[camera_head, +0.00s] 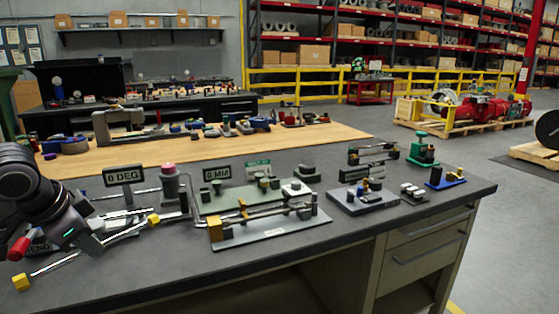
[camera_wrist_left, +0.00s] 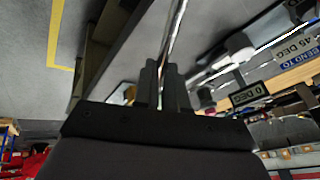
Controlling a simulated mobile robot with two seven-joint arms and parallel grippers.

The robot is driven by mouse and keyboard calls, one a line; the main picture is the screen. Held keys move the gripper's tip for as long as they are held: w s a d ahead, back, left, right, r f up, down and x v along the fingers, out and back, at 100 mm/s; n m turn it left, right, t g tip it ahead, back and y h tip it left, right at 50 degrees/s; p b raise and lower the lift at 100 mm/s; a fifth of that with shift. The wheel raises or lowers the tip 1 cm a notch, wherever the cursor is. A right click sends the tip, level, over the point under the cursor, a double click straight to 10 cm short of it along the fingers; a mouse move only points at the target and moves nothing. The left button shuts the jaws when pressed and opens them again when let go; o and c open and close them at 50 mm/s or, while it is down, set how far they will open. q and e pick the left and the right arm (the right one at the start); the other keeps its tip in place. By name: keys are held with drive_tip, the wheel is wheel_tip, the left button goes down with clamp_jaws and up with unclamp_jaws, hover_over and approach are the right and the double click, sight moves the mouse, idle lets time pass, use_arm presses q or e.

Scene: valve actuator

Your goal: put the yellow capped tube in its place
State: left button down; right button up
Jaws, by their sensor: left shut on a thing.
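My left gripper (camera_head: 92,243) is shut on a straight silver tube (camera_head: 55,264) near its middle. The tube has a yellow cap (camera_head: 20,283) at its near left end and a yellow piece (camera_head: 153,219) at its far right end. The tube slants over the left part of the dark bench; I cannot tell its height. In the left wrist view the tube (camera_wrist_left: 174,35) runs out from between the two fingers (camera_wrist_left: 161,78). A grey plate fixture (camera_head: 290,233) with a yellow block (camera_head: 215,231) and rods stands right of the tube. My right gripper is not in view.
A "0 DEG" sign (camera_head: 124,176) and a red-topped post (camera_head: 169,184) stand behind the tube. A "0 MM" sign (camera_head: 217,173) and several small fixtures (camera_head: 363,197) stand farther right. The bench front (camera_head: 200,270) is mostly clear.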

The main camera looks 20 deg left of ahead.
use_arm(q)
drive_tip(key=d+f+n, duration=0.1)
drive_tip(key=d+f, duration=0.3)
drive_tip(key=d, duration=0.4)
drive_tip(key=w+d+f+n+y, duration=0.1)
drive_tip(key=d+f, duration=0.3)
drive_tip(key=d, duration=0.4)
drive_tip(key=w+d+f+n+g+y, duration=0.1)
drive_tip(key=d+f+n, duration=0.2)
drive_tip(key=d, duration=0.5)
drive_tip(key=shift+f, duration=0.45)
drive_tip(key=shift+s, duration=0.1)
